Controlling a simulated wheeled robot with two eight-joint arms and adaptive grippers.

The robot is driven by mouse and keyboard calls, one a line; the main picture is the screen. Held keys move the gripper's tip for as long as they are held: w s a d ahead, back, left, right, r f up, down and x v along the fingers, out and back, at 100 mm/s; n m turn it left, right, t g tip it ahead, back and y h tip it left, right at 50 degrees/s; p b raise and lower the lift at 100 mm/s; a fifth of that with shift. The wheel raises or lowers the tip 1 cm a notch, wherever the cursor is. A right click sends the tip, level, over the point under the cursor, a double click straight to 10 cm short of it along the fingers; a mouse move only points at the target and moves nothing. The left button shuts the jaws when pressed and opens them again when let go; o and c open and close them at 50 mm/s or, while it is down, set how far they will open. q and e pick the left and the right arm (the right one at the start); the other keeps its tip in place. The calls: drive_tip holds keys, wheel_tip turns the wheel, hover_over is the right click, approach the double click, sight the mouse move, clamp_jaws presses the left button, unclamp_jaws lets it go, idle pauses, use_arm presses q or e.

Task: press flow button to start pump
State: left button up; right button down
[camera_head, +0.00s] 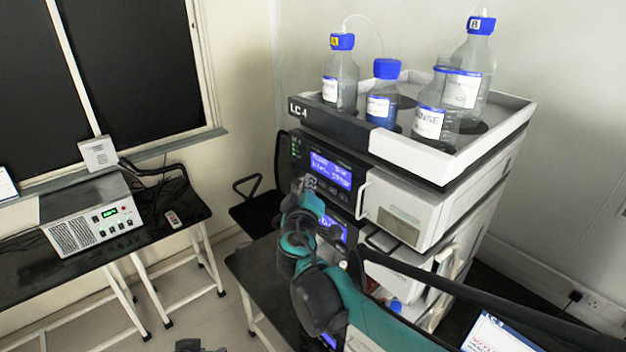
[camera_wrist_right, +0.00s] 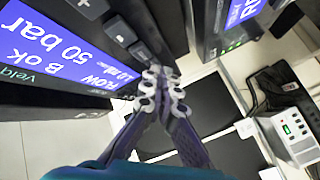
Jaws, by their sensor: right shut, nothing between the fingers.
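The pump module (camera_head: 350,150) is in the upper part of the stack, with a lit blue display (camera_head: 330,168) and small dark keys below it. In the right wrist view the display (camera_wrist_right: 62,45) reads "FLOW" and "50 bar". Beside it is a row of dark buttons (camera_wrist_right: 121,31), one marked with a plus. My right gripper (camera_head: 308,183) is shut and empty in front of the panel. Its fingertips (camera_wrist_right: 158,84) are close to the lowest button of the row (camera_wrist_right: 141,51); I cannot tell whether they touch. Which button is the flow button cannot be read.
A tray (camera_head: 500,125) with several blue-capped bottles tops the stack. A grey instrument (camera_head: 92,222) and a small remote (camera_head: 173,219) sit on the left bench. A tablet (camera_head: 495,335) is at lower right.

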drive_tip(key=shift+a, duration=0.1)
drive_tip(key=shift+s+a, duration=0.5)
drive_tip(key=shift+a, duration=0.1)
idle(0.3)
drive_tip(key=shift+s+a, duration=0.75)
drive_tip(key=shift+a, duration=0.25)
drive_tip(key=shift+s+a, duration=0.7)
drive_tip(key=shift+a, duration=0.3)
idle(1.0)
